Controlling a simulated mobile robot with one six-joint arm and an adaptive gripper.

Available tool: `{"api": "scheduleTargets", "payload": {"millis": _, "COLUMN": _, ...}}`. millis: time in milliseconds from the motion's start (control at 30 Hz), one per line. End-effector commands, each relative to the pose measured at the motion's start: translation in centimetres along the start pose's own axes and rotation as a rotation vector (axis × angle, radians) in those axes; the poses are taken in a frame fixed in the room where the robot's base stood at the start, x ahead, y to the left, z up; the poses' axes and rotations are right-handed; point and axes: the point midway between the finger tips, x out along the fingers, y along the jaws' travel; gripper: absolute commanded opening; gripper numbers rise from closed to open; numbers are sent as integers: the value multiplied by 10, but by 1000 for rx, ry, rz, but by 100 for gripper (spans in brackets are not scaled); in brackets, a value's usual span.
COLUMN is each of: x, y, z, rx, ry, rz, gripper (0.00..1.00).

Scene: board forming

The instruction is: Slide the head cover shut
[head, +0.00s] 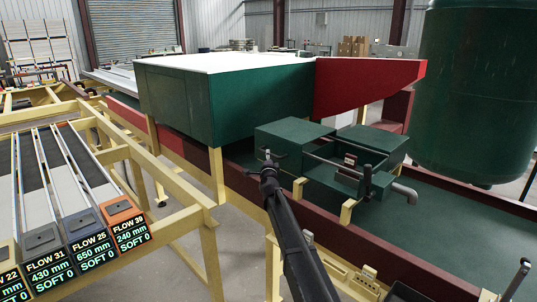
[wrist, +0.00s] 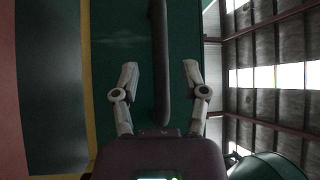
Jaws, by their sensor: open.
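The head cover seems to be the green box-like part (head: 293,133) at the middle of the head view, with a second green block (head: 372,139) to its right. Thin rails (head: 335,160) run between them, over a gap with a small fitting inside. My gripper (head: 268,157) is in front of the left part's near face. In the wrist view my gripper (wrist: 160,78) is open, one finger on each side of a dark bar (wrist: 160,60) in front of a green surface. The bar looks like a handle; no finger visibly touches it.
A large green box (head: 175,100) with a white top stands behind on the left, beside a red panel (head: 365,82). A yellow frame (head: 185,208) and labelled lanes (head: 75,220) lie left. A green tank (head: 478,90) stands back right.

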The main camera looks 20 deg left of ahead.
Motion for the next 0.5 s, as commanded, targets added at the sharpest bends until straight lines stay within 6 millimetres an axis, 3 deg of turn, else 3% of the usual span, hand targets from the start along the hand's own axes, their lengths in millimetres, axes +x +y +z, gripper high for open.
{"api": "scheduleTargets", "payload": {"millis": 200, "x": 24, "y": 0, "z": 0, "rx": 0, "ry": 0, "rz": 0, "gripper": 57}}
{"api": "scheduleTargets", "payload": {"millis": 500, "x": 30, "y": 0, "z": 0, "rx": 0, "ry": 0, "rz": 0, "gripper": 57}}
